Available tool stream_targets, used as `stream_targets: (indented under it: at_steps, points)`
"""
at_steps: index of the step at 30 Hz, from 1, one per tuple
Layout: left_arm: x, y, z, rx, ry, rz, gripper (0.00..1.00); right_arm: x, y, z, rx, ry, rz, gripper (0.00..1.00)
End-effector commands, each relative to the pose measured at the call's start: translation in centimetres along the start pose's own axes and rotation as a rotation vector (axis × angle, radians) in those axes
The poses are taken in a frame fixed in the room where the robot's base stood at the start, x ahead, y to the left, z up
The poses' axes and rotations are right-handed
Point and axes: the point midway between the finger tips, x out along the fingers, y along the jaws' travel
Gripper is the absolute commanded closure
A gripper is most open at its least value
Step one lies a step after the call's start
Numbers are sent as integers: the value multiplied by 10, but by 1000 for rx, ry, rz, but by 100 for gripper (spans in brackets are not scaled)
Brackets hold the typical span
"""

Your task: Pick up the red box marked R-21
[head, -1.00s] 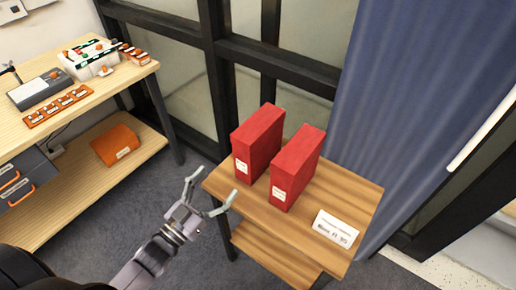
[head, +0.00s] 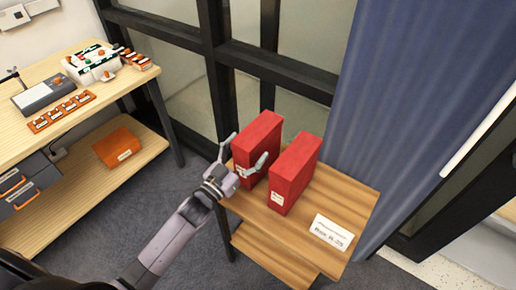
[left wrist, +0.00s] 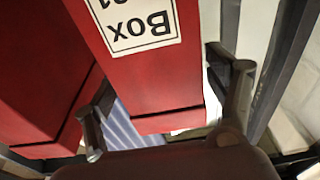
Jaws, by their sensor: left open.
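Two upright red boxes stand side by side on a small wooden table (head: 345,203): a left box (head: 266,130) and a right box (head: 297,172). Each has a white label on its near face, too small to read in the head view. My left gripper (head: 249,146) is open at the left box, one finger on each side of its near end. In the left wrist view this box (left wrist: 145,80) lies between the open fingers (left wrist: 165,108). Its upside-down label reads "Box", with a second line cut off, seemingly ending in 1. The other box (left wrist: 35,80) shows at left. My right gripper is not in view.
A white card (head: 329,232) lies at the table's near right. A blue curtain (head: 400,100) and dark window frames stand behind. A workbench (head: 60,132) with orange items is at left, with an orange box (head: 118,147) on its lower shelf.

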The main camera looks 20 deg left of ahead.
Motion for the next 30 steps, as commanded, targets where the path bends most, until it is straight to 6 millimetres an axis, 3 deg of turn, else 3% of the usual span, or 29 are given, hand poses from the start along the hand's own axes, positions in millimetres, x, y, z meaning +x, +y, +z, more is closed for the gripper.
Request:
stream_targets:
  at_steps: [2, 6, 15, 30]
  points:
    - [14, -3, -11, 0, 2, 0, 22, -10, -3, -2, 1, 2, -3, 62]
    - [30, -3, -8, -1, 1, -1, 22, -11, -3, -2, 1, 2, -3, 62]
    - [34, -3, -6, -1, 0, 0, 22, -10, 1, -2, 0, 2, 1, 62]
    - [34, -3, -6, 0, 0, 0, 55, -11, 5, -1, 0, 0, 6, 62]
